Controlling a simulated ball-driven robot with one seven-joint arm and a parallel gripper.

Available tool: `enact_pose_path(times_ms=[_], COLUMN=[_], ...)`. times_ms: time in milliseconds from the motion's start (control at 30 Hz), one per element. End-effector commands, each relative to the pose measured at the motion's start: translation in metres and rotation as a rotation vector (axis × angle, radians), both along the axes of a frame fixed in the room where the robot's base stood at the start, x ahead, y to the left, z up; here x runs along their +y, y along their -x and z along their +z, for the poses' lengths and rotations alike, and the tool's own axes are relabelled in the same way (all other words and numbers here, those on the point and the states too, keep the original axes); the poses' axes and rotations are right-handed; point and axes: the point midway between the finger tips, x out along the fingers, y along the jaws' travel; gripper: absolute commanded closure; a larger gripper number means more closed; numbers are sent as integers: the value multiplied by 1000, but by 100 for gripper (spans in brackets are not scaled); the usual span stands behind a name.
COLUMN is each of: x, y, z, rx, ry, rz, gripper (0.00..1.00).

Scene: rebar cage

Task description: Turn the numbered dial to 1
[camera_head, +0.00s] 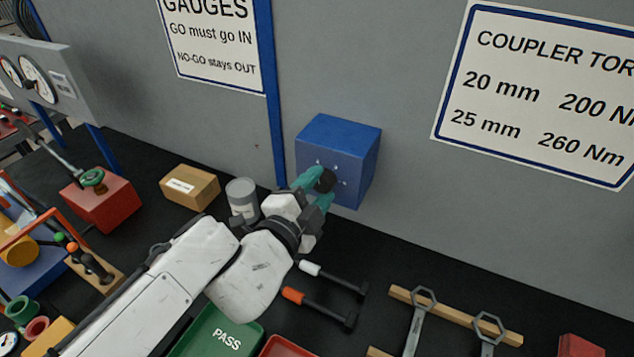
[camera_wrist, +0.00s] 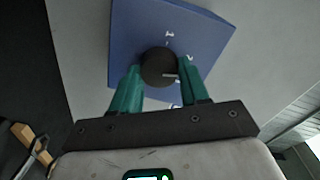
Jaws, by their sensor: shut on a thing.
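A blue box (camera_head: 339,150) stands against the grey wall, with a round black dial (camera_head: 325,180) on its front face. White marks ring the dial, too small to read in the head view. My gripper (camera_head: 318,186) has teal fingers on either side of the dial and is shut on it. In the wrist view the dial (camera_wrist: 159,67) sits between the fingertips of my gripper (camera_wrist: 160,75), on the blue face (camera_wrist: 205,35). A light line shows on the dial, pointing right in that view. The fingers hide some of the marks around it.
A grey can (camera_head: 242,198) stands close left of my wrist, with a cardboard box (camera_head: 190,187) beyond it. Wrenches on a wooden rack (camera_head: 455,315) lie at the right. Green PASS tray (camera_head: 222,335) is in front.

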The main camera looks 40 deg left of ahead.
Motion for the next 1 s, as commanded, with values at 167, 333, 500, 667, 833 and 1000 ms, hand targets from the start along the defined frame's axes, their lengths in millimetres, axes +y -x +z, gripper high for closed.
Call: enact_pose_path(times_ms=[167,333,500,667,833,1000], x=[2,3,3,3,3,3], y=[1,1,1,1,1,1], z=[0,0,0,-1,-2,-2], rx=[-35,-73,-111,-147,-184,-221], ry=[161,318,476,624,780,932], rz=[5,5,5,5,4,5], gripper=[86,86,86,86,86,86])
